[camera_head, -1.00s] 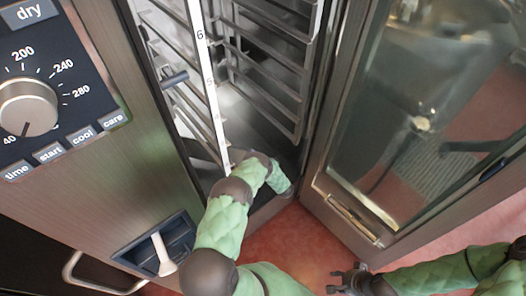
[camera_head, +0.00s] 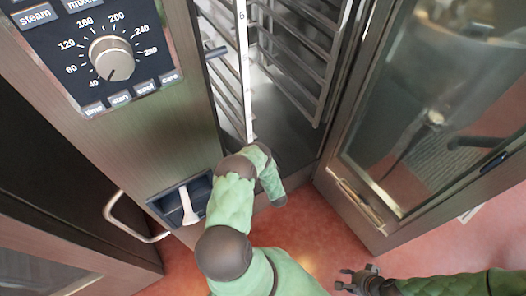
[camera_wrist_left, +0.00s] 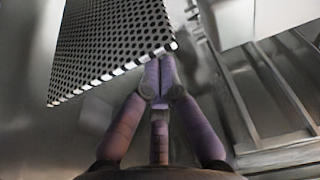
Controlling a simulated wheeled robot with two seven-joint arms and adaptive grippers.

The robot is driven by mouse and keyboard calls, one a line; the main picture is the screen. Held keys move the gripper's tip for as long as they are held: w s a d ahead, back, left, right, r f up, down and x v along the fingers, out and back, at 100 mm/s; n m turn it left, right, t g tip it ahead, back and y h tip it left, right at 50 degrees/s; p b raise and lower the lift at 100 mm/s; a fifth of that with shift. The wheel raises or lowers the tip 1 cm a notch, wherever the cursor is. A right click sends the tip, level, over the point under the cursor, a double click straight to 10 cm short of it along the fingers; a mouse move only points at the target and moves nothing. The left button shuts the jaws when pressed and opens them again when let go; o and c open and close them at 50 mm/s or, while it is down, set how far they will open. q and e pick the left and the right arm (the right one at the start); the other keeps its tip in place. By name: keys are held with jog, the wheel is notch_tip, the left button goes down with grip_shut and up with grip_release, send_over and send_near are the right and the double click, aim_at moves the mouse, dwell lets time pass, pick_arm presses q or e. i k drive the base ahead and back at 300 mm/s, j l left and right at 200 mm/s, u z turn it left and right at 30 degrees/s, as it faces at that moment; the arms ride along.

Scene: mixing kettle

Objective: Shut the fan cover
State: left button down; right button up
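The glass oven door (camera_head: 420,130) stands open on the right. Wire rack rails (camera_head: 297,65) line the cavity behind a white numbered strip (camera_head: 243,70). The control panel with its knob (camera_head: 112,58) and a white-handled latch (camera_head: 188,205) are on the left.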

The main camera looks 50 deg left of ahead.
aim_at(232, 145)
jog(key=i+l+u, duration=0.1)
jog(key=u, duration=0.4)
jog(key=l+u, duration=0.2)
jog(key=u, duration=0.3)
jog(key=i+l+u, duration=0.1)
jog(key=u, duration=0.35)
jog(key=l, duration=0.1)
